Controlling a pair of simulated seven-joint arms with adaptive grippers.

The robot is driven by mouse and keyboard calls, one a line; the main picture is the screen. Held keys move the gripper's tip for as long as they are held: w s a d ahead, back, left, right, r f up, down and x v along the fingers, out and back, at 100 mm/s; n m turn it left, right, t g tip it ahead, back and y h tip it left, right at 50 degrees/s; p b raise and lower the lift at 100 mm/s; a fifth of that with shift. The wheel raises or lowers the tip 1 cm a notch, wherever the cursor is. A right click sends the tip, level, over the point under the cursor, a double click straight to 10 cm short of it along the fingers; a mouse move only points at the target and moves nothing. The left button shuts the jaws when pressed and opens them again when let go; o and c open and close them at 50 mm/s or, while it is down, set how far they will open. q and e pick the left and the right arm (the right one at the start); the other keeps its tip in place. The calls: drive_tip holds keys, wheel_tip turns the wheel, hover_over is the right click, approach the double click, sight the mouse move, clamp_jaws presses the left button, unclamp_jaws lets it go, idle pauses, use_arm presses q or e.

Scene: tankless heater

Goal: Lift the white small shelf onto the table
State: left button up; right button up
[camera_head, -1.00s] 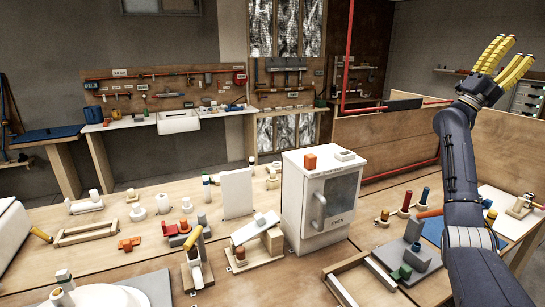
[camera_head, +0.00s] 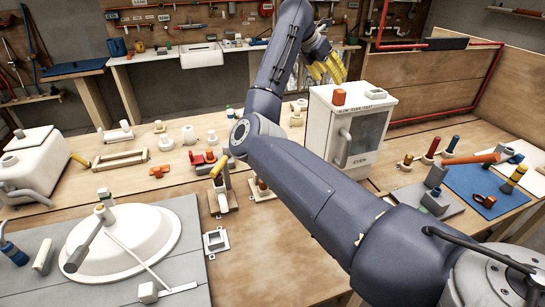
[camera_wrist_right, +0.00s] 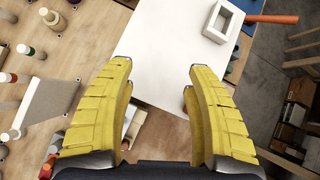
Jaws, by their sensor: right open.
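No white thing is plainly marked as the small shelf. A white box-like cabinet (camera_head: 325,125) with a dark glass door and a side handle stands upright on the wooden table (camera_head: 120,180). Its flat white top fills the middle of the right wrist view (camera_wrist_right: 178,60). An orange cap (camera_head: 338,97) and a white square frame (camera_head: 375,94) sit on that top; the frame also shows in the wrist view (camera_wrist_right: 222,20). My right gripper (camera_head: 328,68) has its yellow fingers spread, empty, above the cabinet. My left gripper is not in view.
My right arm hides the table's middle. Small parts crowd the table; a blue mat (camera_head: 480,185) with tools is at the right. A low wooden partition (camera_head: 450,80) stands behind.

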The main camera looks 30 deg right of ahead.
drive_tip(key=w+a+f+m+g+y, duration=0.1)
drive_tip(key=w+a+f+m+y, duration=0.15)
drive_tip(key=a+f, duration=0.6)
drive_tip(key=w+a+f+m+y, duration=0.15)
drive_tip(key=w+a+f, duration=0.35)
drive_tip(key=a, duration=0.6)
drive_tip(key=x, duration=1.1)
drive_tip(key=shift+s+f, duration=0.2)
drive_tip(key=shift+s, duration=0.15)
drive_tip(key=shift+x, duration=3.3)
drive_tip(key=shift+w+d, duration=0.1)
drive_tip(key=shift+d, duration=0.05)
drive_tip(key=shift+c, duration=0.3)
drive_tip(key=shift+r, duration=0.1)
clamp_jaws()
